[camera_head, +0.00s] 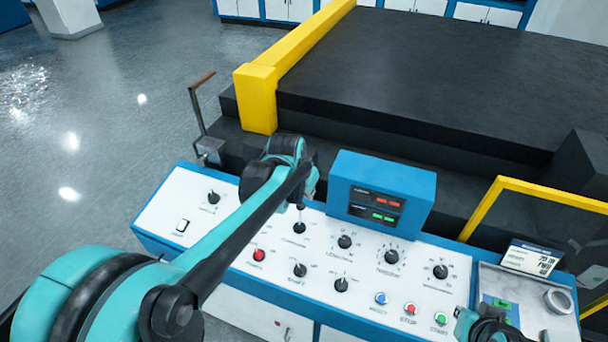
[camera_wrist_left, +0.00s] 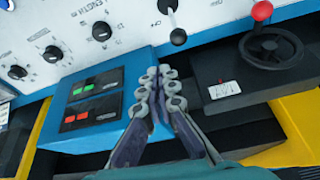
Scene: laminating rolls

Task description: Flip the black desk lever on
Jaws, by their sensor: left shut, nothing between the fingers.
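The black desk lever (camera_head: 299,227) stands on the white sloped panel, left of the blue display box. It has a thin silver rod on a round black base. My left gripper (camera_head: 308,187) is above the panel's far edge, just behind the lever in the head view. In the left wrist view its fingers (camera_wrist_left: 152,108) are together and empty, over the display box edge, apart from the lever. Whether the lever is on or off is unclear.
The blue display box (camera_head: 381,190) rises right of the lever. Several black knobs and coloured buttons surround it on the panel (camera_head: 160,212). A red-knobbed handwheel (camera_wrist_left: 270,47) sits on a black box beyond the panel. A yellow rail (camera_head: 256,98) stands behind.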

